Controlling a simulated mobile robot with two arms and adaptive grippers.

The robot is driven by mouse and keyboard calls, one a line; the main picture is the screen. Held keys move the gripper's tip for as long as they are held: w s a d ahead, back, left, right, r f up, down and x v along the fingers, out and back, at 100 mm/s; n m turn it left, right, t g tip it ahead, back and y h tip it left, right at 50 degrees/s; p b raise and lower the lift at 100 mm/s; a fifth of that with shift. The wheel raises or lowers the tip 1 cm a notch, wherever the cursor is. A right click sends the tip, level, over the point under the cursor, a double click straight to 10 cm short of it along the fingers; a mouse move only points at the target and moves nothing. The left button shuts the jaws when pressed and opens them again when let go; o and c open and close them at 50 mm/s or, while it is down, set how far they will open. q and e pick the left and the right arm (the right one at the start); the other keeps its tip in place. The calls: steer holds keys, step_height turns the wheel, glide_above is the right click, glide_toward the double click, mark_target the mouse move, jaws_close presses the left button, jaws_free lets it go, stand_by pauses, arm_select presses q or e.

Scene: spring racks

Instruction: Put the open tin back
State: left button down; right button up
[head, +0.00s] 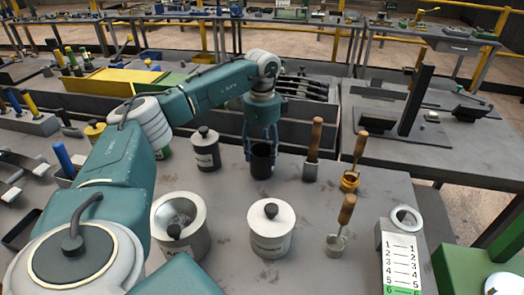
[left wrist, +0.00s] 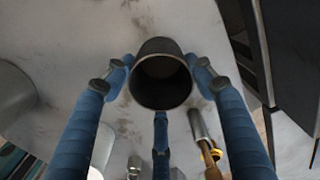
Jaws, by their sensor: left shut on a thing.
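My left gripper (head: 262,137) reaches over the middle of the bench and is shut on a dark, open-topped tin (head: 262,163). The tin is upright, and its base is close to the bench top; I cannot tell whether it touches. In the left wrist view the blue fingers stand around the tin (left wrist: 160,78), and its empty inside shows. My right gripper is not in view.
A white lidded tin (head: 271,232) and a metal pot (head: 181,224) are nearer. A dark rack (head: 225,137) lies behind.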

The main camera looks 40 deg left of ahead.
arm_select(q)
steer(key=shift+f, duration=0.1)
steer(key=c, duration=0.7)
jaws_free()
steer(key=shift+o, duration=0.2)
step_height(320, 180, up, 12)
steer(key=b, duration=0.1)
